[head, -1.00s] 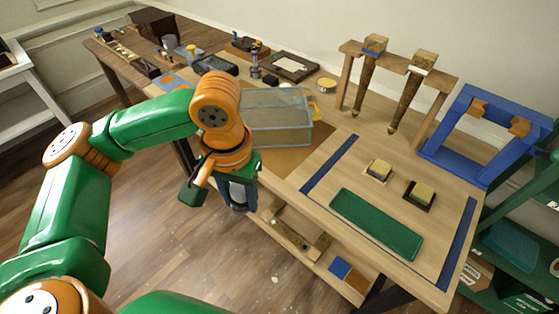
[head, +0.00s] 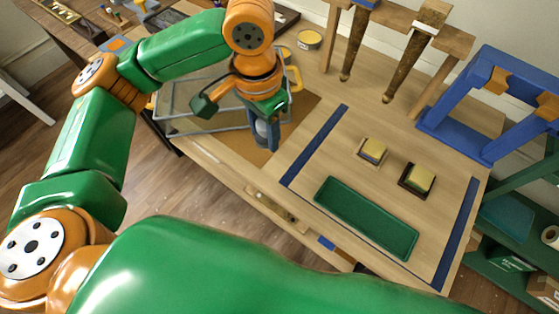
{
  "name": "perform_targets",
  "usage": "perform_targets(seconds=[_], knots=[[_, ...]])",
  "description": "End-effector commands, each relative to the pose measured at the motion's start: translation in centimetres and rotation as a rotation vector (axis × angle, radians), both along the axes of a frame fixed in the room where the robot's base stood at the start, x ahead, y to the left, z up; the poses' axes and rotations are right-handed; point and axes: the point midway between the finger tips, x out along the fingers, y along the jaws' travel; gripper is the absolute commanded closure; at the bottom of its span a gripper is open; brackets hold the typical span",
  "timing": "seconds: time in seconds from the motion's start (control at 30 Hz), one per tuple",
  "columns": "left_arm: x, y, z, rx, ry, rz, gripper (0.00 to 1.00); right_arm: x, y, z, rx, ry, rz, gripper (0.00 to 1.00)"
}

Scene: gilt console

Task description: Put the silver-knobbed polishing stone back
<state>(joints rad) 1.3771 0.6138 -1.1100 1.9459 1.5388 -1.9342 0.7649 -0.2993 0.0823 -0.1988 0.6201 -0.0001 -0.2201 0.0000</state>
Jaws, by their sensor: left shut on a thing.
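My left gripper (head: 265,140) points down beside the clear case, over the brown mat at the front of the bench. It is shut on a small grey thing, mostly hidden by the dark fingers. I cannot make out a silver knob on it. Two small blocks with yellow tops stand on the bench: one on a pale base (head: 373,151), one in a dark holder (head: 418,179). No silver knob shows on either. My right gripper is out of view.
The clear case (head: 190,122) with yellow handles stands left of my gripper. The brown mat (head: 292,122) lies under it. A green tray (head: 366,218) lies between blue strips. A blue stand (head: 455,140) and wooden rack (head: 333,38) stand behind. A yellow-topped tin (head: 309,40) is at the back.

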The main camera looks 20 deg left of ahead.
Motion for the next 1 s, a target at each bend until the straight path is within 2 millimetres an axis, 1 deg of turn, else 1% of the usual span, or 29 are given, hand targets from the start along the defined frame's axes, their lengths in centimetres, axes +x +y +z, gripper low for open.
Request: perform_targets(seconds=[0.03,0.17,0.27,0.5,0.6,0.67,0.73,0.77,0.87,1.0], knots=[[0.2,-0.8,-0.7,-0.003,0.0,-0.077,1.0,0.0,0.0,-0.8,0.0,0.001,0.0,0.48],[1.0,-2.9,-1.8,-0.005,-0.007,-0.331,1.0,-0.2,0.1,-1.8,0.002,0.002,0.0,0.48],[1.4,-4.9,-2.8,-0.005,-0.012,-0.564,1.0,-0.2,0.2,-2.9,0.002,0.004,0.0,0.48],[1.6,-10.6,-5.5,0.005,-0.012,-1.229,1.0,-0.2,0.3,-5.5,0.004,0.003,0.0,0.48],[1.3,-12.2,-6.0,0.01,-0.008,-1.426,1.0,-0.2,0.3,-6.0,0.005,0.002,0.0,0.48],[1.2,-12.7,-6.2,0.011,-0.005,-1.497,1.0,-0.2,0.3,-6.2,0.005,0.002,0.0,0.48],[1.4,-12.4,-6.4,0.013,-0.003,-1.54,1.0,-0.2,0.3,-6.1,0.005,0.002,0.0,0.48],[1.6,-11.8,-6.7,0.013,-0.002,-1.547,1.0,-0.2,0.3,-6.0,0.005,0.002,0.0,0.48],[2.5,-8.9,-7.9,0.011,0.0,-1.547,1.0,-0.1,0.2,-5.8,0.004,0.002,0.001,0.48],[4.0,-4.4,-10.0,0.012,0.001,-1.544,1.0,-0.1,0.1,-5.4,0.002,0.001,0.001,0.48]])
